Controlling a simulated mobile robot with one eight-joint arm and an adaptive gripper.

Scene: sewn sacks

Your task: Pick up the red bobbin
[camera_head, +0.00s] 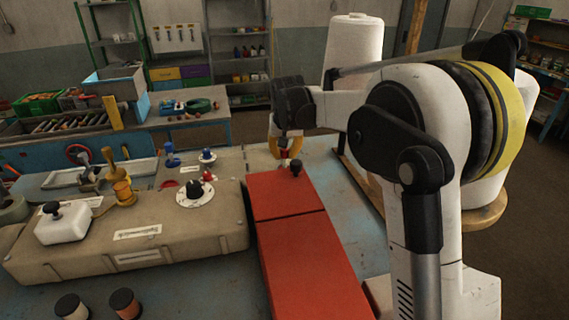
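My gripper (286,153) points down over the far end of the red box-like block, at the edge of the tan padded surface. Its yellow fingers stand around a small red and pale bit (285,154), which may be the red bobbin. It is too small to tell whether the fingers press on it. Another small red piece (208,176) stands on the tan sack-like block (180,240), left of my gripper and apart from it.
The long red block (310,260) with a black knob (296,168) lies just in front of my gripper. A white dial (207,198), a white box (62,228) and an amber spool (123,193) sit on the tan block.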

